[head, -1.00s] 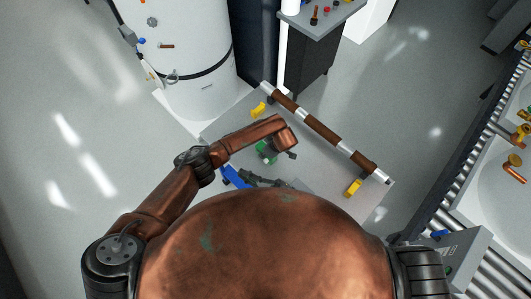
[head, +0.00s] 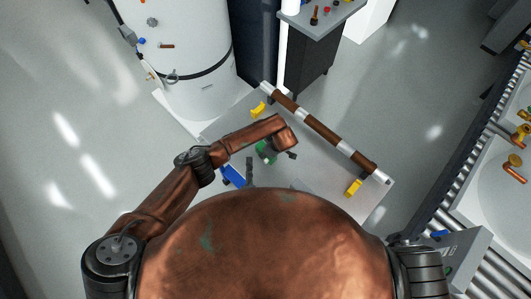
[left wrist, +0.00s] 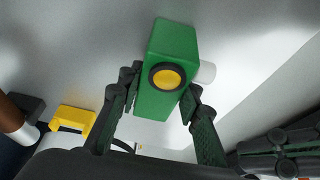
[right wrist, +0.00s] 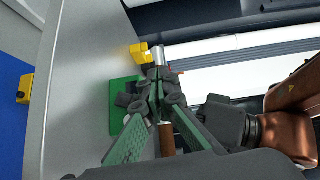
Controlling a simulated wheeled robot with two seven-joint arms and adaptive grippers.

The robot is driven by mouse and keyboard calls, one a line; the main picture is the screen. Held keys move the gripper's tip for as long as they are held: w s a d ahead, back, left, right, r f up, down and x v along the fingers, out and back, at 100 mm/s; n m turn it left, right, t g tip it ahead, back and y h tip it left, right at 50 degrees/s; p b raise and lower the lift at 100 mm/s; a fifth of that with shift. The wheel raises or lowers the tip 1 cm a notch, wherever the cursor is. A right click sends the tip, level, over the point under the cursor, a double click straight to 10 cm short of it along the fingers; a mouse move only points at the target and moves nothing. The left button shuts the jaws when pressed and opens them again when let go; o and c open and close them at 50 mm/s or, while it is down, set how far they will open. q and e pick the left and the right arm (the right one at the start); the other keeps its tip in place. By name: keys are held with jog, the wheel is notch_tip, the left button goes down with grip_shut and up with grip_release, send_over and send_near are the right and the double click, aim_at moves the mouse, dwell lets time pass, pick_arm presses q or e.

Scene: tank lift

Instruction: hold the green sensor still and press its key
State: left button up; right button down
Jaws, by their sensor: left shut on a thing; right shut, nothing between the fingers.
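The green sensor (left wrist: 172,42) is a green box with a round yellow key (left wrist: 167,77) in a black ring. In the left wrist view my left gripper (left wrist: 158,93) is shut on its sides. In the head view a little green of the sensor (head: 263,149) shows beside my left arm's end, over the platform. My right gripper (right wrist: 157,82) is shut and empty, and in its wrist view its tips overlap part of the sensor. In the left wrist view my right gripper sits at the lower right, apart from the key. In the head view my right gripper (head: 249,164) shows just below the sensor.
A pale platform (head: 315,178) lies below, with a brown and white bar (head: 322,131) along its far edge. Yellow blocks (head: 354,187) and a blue piece (head: 233,176) are on it. A white tank (head: 180,60) stands behind, a grey table (head: 318,15) at the back.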

aim_at(266, 161)
jog(key=s+a+f+m+g+h, duration=0.2)
jog(key=s+f+m+g, duration=0.3)
jog(key=s+f+m, duration=0.15)
jog(key=shift+n, duration=0.35)
jog(key=shift+w+d+r, duration=0.25)
jog(key=shift+w+d, duration=1.2)
jog(key=shift+w, duration=0.05)
jog(key=shift+w+d+r, duration=0.2)
jog(key=shift+w+d, duration=1.25)
jog(key=shift+w, duration=0.05)
jog(key=shift+w+d, duration=0.1)
jog(key=shift+w+d, duration=0.2)
jog(key=shift+w+d, duration=0.4)
jog(key=shift+s+a, duration=0.7)
